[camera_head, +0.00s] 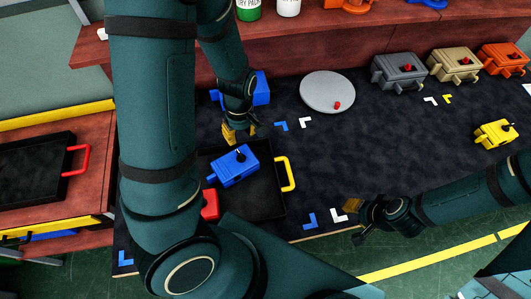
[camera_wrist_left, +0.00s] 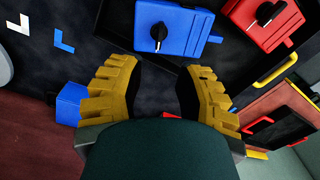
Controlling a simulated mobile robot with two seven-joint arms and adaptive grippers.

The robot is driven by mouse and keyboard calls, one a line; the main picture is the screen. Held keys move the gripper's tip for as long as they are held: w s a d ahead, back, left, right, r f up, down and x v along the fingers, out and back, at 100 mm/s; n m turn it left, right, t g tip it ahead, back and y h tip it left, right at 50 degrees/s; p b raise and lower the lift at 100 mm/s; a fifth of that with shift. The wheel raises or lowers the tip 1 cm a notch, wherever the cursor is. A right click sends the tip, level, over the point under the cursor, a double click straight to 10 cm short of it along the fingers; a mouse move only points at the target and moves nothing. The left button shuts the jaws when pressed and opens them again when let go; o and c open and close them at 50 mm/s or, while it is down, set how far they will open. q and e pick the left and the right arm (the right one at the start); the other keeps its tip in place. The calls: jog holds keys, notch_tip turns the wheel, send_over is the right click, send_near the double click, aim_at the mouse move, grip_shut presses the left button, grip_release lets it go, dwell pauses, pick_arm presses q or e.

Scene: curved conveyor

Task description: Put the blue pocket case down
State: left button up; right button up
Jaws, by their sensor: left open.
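The blue pocket case (camera_head: 236,166) lies in a black tray (camera_head: 262,206) with a yellow handle. It also shows in the left wrist view (camera_wrist_left: 190,32), with a black knob on top. My left gripper (camera_head: 238,134) is open and empty, just behind the case in the head view. In the left wrist view its yellow fingers (camera_wrist_left: 158,92) stand wide apart, clear of the case. My right gripper (camera_head: 354,222) hovers over the front edge of the table, away from the case; its jaws do not show clearly.
A red case (camera_wrist_left: 262,22) shares the tray, partly hidden by my arm in the head view (camera_head: 210,205). Another blue case (camera_head: 262,90) stands behind my left gripper. A grey disc (camera_head: 325,90) and grey, tan and orange cases line the back.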

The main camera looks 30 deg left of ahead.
pick_arm(q)
jog(key=d+f+m+t+h, duration=0.1)
jog(key=d+f+m, duration=0.2)
jog(key=d, duration=0.2)
jog(key=s+d+f+m+h, duration=0.1)
jog(key=d+f+m, duration=0.2)
jog(key=d, duration=0.3)
jog(key=d+f+m+t+h, duration=0.1)
jog(key=d+f+m+h, duration=0.1)
jog(key=d+f+m, duration=0.2)
jog(key=shift+s+d+f+t, duration=0.15)
jog(key=shift+s+d+f, duration=0.05)
jog(key=shift+d+f, duration=0.2)
jog(key=shift+s+d+f+t, duration=0.2)
jog(key=shift+d+f, duration=0.1)
jog(key=shift+d, duration=0.5)
pick_arm(e)
jog(key=shift+s, duration=0.1)
